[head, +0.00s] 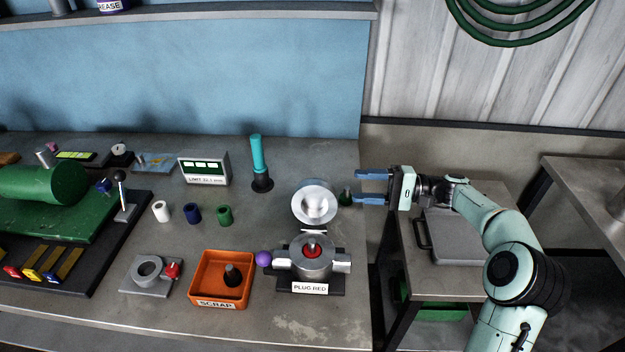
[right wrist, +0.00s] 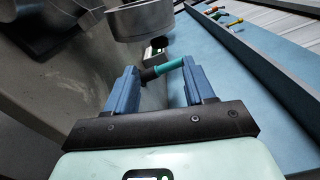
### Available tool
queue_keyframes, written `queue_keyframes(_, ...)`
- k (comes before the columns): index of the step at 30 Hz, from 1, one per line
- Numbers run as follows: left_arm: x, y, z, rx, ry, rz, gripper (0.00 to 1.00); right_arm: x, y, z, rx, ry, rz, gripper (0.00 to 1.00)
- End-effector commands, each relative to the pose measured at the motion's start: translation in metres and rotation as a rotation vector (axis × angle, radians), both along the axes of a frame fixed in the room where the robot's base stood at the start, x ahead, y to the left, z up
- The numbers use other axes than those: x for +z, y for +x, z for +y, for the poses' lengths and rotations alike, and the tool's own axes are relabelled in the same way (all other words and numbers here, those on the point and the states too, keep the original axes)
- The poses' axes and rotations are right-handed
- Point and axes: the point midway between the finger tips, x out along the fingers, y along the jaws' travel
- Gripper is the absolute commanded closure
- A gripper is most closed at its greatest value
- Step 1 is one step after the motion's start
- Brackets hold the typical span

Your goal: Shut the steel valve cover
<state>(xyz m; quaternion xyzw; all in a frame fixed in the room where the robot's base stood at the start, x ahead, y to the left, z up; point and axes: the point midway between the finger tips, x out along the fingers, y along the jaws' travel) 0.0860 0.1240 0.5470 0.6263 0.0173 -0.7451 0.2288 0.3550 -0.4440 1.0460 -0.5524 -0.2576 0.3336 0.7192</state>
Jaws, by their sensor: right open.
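The steel valve cover (head: 315,203) is a round, shallow dish. It stands swung open at the back of the valve body (head: 311,262), joined by a hinge (head: 313,232). A red plug (head: 312,250) with a pin shows inside the uncovered body, above the label "PLUG RED". My right gripper (head: 357,186) is open and empty, just right of the cover and apart from it. In the right wrist view, the gripper (right wrist: 160,68) has a round steel part, seemingly the cover (right wrist: 142,20), beyond its fingers. My left gripper is not in view.
A teal-handled tool (head: 257,158) stands behind left of the cover. The bench's right edge lies under my gripper.

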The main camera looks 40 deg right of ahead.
Motion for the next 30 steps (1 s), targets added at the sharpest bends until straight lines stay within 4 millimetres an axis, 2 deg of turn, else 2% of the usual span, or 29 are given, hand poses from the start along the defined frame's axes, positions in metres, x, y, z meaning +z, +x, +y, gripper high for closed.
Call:
queue_keyframes(9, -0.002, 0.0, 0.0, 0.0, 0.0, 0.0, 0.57, 0.0, 0.043, 0.053, 0.005, 0.002, 0.001, 0.46)
queue_keyframes(15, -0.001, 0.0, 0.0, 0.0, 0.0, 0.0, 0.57, 0.0, 0.064, 0.077, 0.003, 0.001, 0.0, 0.46)
queue_keyframes(21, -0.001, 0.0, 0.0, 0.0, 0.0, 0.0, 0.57, 0.0, 0.072, 0.087, 0.002, 0.001, 0.0, 0.46)
queue_keyframes(29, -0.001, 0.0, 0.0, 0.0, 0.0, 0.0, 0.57, 0.0, 0.073, 0.088, 0.001, 0.0, 0.001, 0.46)
queue_keyframes(30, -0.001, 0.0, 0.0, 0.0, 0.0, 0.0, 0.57, 0.0, 0.073, 0.087, 0.001, 0.0, 0.001, 0.53)
